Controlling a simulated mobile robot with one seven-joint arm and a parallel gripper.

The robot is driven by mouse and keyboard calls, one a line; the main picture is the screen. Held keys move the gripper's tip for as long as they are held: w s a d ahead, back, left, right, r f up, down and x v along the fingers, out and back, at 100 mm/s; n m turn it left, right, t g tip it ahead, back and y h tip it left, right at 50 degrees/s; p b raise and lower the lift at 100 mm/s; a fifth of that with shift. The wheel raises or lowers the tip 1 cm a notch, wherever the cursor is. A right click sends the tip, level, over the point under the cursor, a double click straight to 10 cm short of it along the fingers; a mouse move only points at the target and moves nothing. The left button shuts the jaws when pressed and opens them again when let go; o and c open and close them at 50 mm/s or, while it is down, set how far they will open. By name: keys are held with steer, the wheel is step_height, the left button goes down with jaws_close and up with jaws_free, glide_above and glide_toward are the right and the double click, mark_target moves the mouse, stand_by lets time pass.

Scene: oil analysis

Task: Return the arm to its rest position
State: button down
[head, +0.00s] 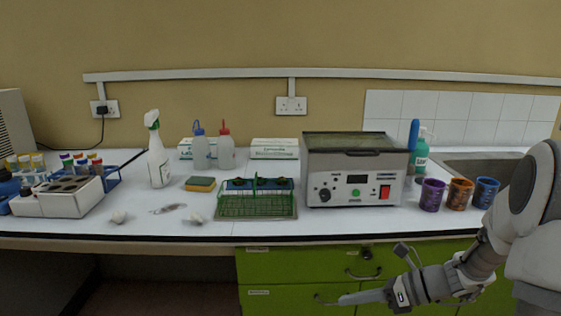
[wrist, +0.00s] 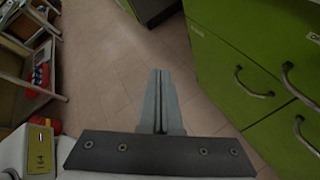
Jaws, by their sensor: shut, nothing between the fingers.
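My arm reaches in from the right of the head view, in front of the green drawers and below the bench top. My gripper (head: 328,299) points left and is empty. In the wrist view my gripper (wrist: 158,75) has its two fingers together, with the tiled floor (wrist: 110,75) beyond them. Nothing is held between the fingers.
Green drawers (wrist: 225,50) with metal handles stand right of the gripper in the wrist view. The bench (head: 190,228) holds a grey heating unit (head: 340,170), a green rack (head: 256,205), bottles and mugs. Open floor lies under the bench's left part.

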steer(key=s+a+r+n+t+h+p, duration=0.1)
steer(key=s+r+n+h, duration=0.65)
steer(key=n, duration=0.65)
steer(key=s+a+r+n+t+h, duration=0.1)
steer(key=s+r+n+h, duration=0.3)
steer(key=s+r+n, duration=0.7)
step_height(320, 180, up, 15)
steer(key=n+p, duration=0.2)
steer(key=p, duration=1.5)
steer(key=shift+s+a+p, duration=0.15)
steer(key=shift+s+p, duration=0.2)
steer(key=shift+s, duration=0.05)
steer(key=shift+r, duration=0.1)
